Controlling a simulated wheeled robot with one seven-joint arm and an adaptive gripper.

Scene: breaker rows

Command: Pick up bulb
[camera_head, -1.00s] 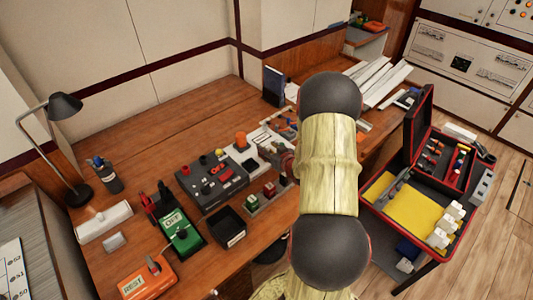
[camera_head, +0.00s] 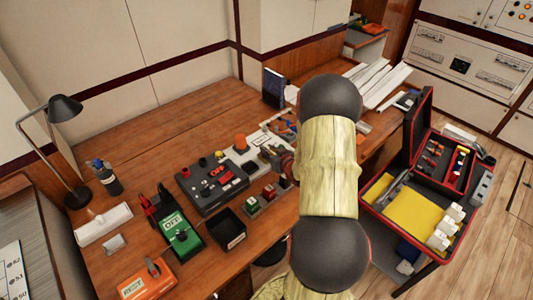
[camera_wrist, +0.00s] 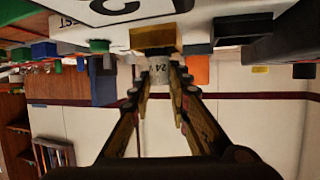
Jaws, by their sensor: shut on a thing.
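In the wrist view, my gripper (camera_wrist: 160,80) has its two fingertips closed on a small pale bulb (camera_wrist: 159,72) with "24" lettering on it. The bulb's end sits against or very near a brass-coloured block (camera_wrist: 156,38); I cannot tell whether it touches. In the head view, my gripper (camera_head: 279,155) is low over the bench by a white panel, partly hidden by my arm. The bulb cannot be made out there.
A dark control box (camera_head: 211,183) with knobs stands left of my gripper. A black open bin (camera_head: 229,228), a green meter (camera_head: 181,235) and an orange device (camera_head: 149,281) are nearer. An open red-edged toolbox (camera_head: 376,212) lies right. The rear left bench is clear.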

